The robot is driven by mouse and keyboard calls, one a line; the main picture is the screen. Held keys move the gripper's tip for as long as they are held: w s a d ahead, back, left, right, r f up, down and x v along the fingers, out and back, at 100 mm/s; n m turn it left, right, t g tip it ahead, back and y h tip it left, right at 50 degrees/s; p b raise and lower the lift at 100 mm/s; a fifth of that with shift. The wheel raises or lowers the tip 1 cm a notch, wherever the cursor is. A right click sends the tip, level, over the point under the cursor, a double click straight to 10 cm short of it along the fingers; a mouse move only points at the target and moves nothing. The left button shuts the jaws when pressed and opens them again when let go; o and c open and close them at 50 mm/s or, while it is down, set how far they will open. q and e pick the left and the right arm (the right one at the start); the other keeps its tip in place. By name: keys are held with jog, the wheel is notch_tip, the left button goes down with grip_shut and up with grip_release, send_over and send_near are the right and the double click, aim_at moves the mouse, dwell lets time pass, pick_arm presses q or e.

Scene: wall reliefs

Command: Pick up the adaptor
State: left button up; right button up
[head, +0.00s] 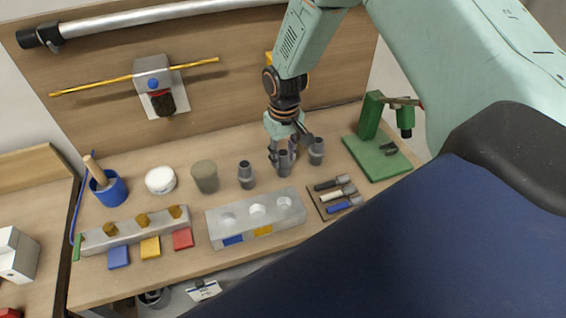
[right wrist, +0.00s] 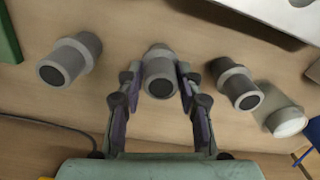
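Three grey stepped adaptors stand in a row on the workbench: a left one (head: 246,175), a middle one (head: 283,165) and a right one (head: 316,151). My right gripper (head: 288,148) points down at the middle adaptor, with its fingers spread. In the right wrist view the middle adaptor (right wrist: 160,75) sits between the tips of the right gripper (right wrist: 159,75), with a finger close on each side. Firm contact is not clear. The other two adaptors (right wrist: 69,60) (right wrist: 236,84) stand to either side. My left gripper is out of view.
A grey block with round recesses (head: 257,213) lies in front of the adaptors. A tool tray (head: 335,196) and green stand (head: 376,150) are at right. A grey-green cup (head: 205,176), white round item (head: 160,180) and blue mug (head: 109,188) stand left.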

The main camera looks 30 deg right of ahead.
jog(key=c, duration=0.3)
jog(key=shift+s+r, duration=0.1)
grip_shut()
